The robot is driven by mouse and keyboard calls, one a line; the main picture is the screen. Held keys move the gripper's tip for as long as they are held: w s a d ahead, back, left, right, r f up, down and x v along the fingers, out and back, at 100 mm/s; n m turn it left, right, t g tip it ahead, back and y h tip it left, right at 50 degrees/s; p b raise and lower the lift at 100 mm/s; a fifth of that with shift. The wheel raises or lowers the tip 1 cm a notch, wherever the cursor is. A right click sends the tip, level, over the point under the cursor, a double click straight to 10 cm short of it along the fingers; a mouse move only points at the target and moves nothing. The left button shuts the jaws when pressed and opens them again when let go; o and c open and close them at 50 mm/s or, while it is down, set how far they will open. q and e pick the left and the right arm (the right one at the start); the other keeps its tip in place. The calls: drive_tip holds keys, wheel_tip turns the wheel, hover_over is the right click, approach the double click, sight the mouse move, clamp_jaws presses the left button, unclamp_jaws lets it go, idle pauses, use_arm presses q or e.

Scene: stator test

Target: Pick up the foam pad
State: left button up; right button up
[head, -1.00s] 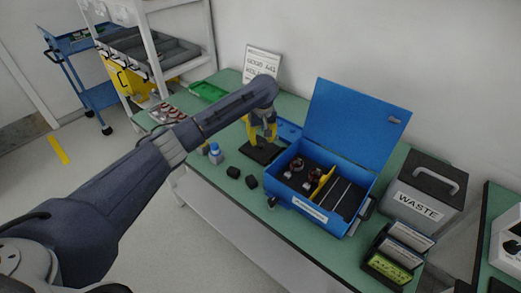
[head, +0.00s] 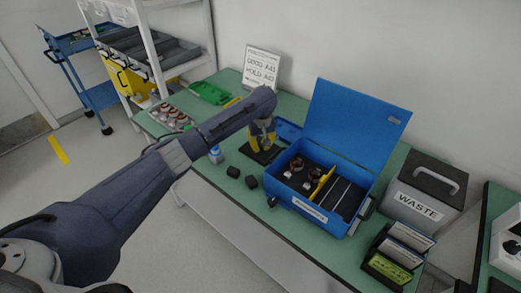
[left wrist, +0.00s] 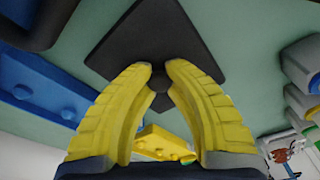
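The foam pad looks to be the flat black square (head: 250,156) with a small dark knob on top, on the green table left of the blue case. In the left wrist view the black pad (left wrist: 150,35) fills the upper middle. My left gripper (head: 262,148) points down over it with yellow fingers. In the left wrist view its fingertips (left wrist: 159,68) come in close on both sides of the knob and appear to grip it. The pad looks still at table level; any gap under it cannot be seen. My right gripper is not in view.
The open blue case (head: 304,201) holds parts right of the pad. Two small black blocks (head: 242,176) and a blue-capped bottle (head: 216,155) lie at the front left. A sign (head: 262,67), a green tray (head: 209,93) and a grey waste bin (head: 420,205) stand around.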

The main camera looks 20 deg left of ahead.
sight(260, 145)
use_arm(q)
clamp_jaws()
drive_tip(key=shift+r, duration=0.15)
wheel_tip(260, 145, up, 21)
drive_tip(key=d, duration=0.1)
drive_tip(key=s+d+f+t, duration=0.1)
drive_tip(key=s+d+f, duration=0.25)
drive_tip(key=d, duration=0.55)
drive_tip(key=s+d+f, duration=0.2)
drive_tip(key=s+d, duration=0.3)
drive_tip(key=d, duration=0.4)
drive_tip(key=shift+y, duration=0.4)
drive_tip(key=shift+s+d+f+x, duration=0.1)
drive_tip(key=shift+s+d+x, duration=0.15)
drive_tip(key=shift+x, duration=1.4)
drive_tip(key=shift+s+d+f+x, duration=0.1)
drive_tip(key=shift+s+d+x, duration=0.1)
drive_tip(key=shift+x, duration=1.4)
drive_tip(key=shift+s+d+f+x, duration=0.1)
drive_tip(key=shift+s+d+x, duration=0.15)
drive_tip(key=shift+x, duration=1.4)
